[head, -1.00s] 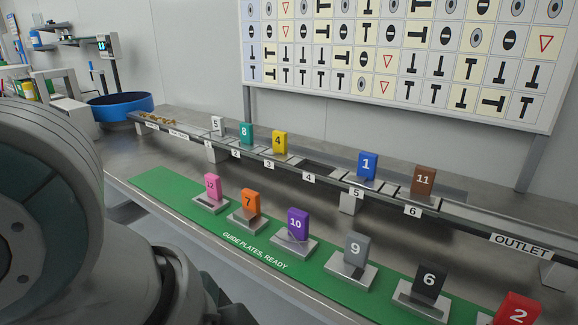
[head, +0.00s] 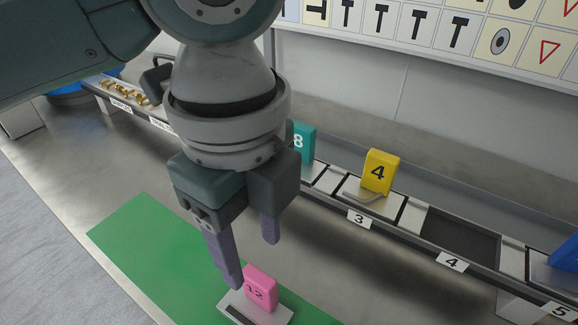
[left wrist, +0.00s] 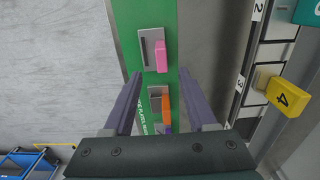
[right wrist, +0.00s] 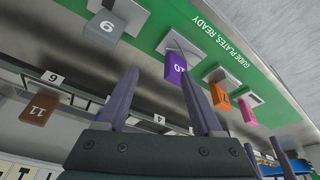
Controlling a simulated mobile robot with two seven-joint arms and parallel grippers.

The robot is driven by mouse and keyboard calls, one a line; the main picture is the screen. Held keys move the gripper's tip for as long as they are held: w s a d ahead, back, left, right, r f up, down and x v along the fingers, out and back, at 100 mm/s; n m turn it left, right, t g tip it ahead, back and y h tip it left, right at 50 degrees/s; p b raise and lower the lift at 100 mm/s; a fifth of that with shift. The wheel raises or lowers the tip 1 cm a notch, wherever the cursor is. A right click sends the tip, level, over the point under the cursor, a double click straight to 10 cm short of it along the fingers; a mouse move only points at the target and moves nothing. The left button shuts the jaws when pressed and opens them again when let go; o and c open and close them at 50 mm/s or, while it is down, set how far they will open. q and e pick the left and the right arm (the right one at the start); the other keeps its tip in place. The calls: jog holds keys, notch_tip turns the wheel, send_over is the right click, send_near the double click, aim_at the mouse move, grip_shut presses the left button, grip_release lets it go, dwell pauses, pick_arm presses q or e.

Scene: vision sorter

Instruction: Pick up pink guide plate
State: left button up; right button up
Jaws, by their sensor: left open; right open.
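The pink guide plate (head: 260,287), numbered 12, stands upright on its grey metal base (head: 246,312) on the green mat.
Orange plate (right wrist: 219,96) and purple plate (right wrist: 176,67) stand in the same row as the pink one. The rail behind carries a teal plate (head: 302,142) and a yellow plate (head: 380,171); slot 4 (head: 458,235) is empty. The mat's left part (head: 140,235) is bare.

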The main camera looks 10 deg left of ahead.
aim_at(258, 277)
pick_arm(q)
jog(key=shift+s+d+f, duration=0.1)
jog(key=shift+s+f, duration=0.05)
jog(key=shift+f, duration=0.5)
jog(key=shift+s+d+f, duration=0.1)
jog(key=shift+f, duration=0.5)
jog(key=f, duration=0.3)
jog(key=f+b, duration=0.1)
jog(key=f, duration=0.1)
jog(key=shift+w+a+f, duration=0.2)
jog(key=shift+w+f, duration=0.05)
jog(key=shift+w, duration=0.1)
grip_shut()
